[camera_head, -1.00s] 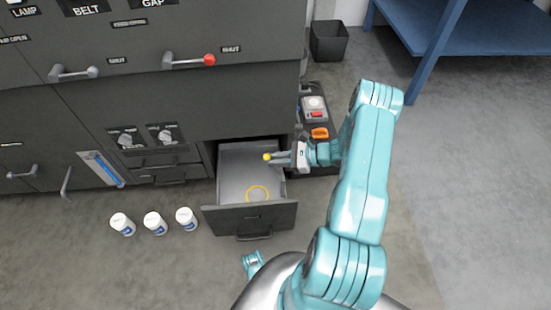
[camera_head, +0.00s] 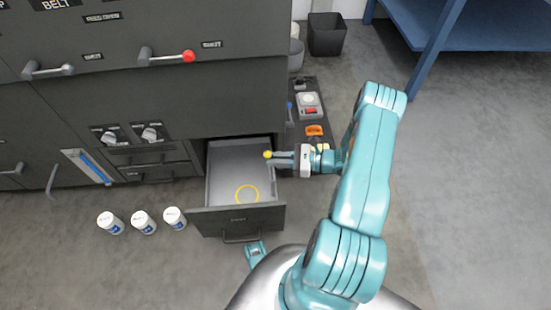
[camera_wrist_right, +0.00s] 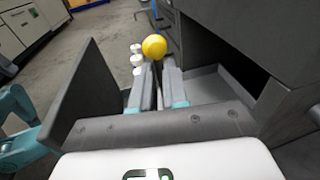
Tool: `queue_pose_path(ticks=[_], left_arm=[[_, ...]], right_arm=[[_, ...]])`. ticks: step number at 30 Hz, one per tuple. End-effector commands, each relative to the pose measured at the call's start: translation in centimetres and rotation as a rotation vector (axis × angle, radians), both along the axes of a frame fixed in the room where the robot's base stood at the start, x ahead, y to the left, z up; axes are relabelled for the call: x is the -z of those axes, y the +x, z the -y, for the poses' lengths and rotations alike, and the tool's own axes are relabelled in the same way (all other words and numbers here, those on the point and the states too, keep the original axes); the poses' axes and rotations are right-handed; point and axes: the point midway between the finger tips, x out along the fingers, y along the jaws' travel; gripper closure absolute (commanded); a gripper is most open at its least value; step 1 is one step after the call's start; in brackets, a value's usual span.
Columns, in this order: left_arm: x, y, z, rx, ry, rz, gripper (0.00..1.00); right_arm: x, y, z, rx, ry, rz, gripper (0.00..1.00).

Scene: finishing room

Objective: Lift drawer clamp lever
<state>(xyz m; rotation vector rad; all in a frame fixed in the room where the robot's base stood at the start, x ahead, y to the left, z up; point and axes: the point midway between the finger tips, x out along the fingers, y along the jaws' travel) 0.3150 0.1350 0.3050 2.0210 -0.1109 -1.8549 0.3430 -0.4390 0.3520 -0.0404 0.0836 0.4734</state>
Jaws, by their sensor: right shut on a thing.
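The drawer (camera_head: 237,218) stands pulled out below the dark cabinet, with a grey floor and a yellow ring (camera_head: 247,186) marked on it. My right gripper (camera_head: 280,155) reaches over the drawer's right side from the right. It is shut on the clamp lever, whose yellow ball knob (camera_head: 267,154) shows at the fingertips. In the right wrist view the yellow knob (camera_wrist_right: 154,46) sits just beyond the fingertips, and a thin dark shaft runs between the fingers (camera_wrist_right: 157,88). The lever's base is hidden.
Several white jars (camera_head: 143,222) stand on the floor left of the drawer. A low dark unit (camera_head: 310,88) with a red-buttoned box and an orange item lies behind my right gripper. A blue table (camera_head: 470,22) and black bin (camera_head: 327,35) are at the back. Floor at right is clear.

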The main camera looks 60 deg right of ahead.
Motion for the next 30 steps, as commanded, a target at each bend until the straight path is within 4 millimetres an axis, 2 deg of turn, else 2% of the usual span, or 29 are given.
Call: queue_pose_path(ticks=[19, 20, 21, 22, 30], left_arm=[[0.25, 0.18, -0.05, -0.001, 0.001, 0.006, 0.61], [0.25, 0.18, -0.05, -0.001, 0.001, 0.006, 0.61], [0.25, 0.18, -0.05, -0.001, 0.001, 0.006, 0.61], [0.25, 0.18, -0.05, -0.001, 0.001, 0.006, 0.61], [0.20, 0.16, -0.04, -0.001, 0.001, 0.005, 0.61]], right_arm=[[0.01, -0.30, 0.43, -0.004, 0.015, 0.015, 1.00], [0.01, -0.30, 0.45, -0.004, 0.014, 0.015, 0.77], [0.00, -0.30, 0.45, -0.004, 0.014, 0.015, 0.64], [0.00, -0.30, 0.46, -0.004, 0.014, 0.015, 0.60], [-0.04, -0.33, 0.49, -0.004, 0.013, 0.015, 0.60]])
